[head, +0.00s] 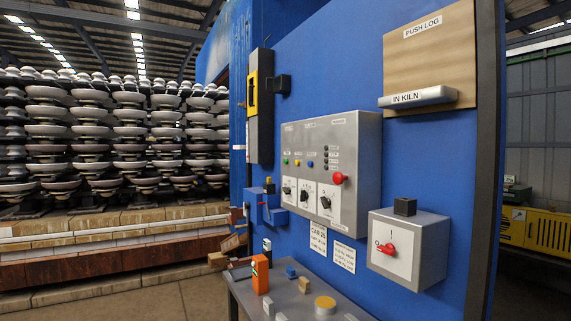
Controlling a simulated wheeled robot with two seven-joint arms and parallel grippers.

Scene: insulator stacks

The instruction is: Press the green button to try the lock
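A grey control box (331,170) is mounted on a blue panel. A small green button (286,161) sits at the upper left of its face, beside a yellow button (297,162) and a blue button (310,163). Nothing covers the green button. A tall grey box with a yellow and black front (259,105) is fixed near the panel's left edge; I cannot tell whether it is the lock. Neither of my grippers is in view.
A red knob (340,178) and black selector switches sit on the control box. A box with a red switch (410,247) is lower right. Below, a grey shelf (248,296) holds an orange block (260,274) and small pieces. Insulator stacks (110,135) stand left.

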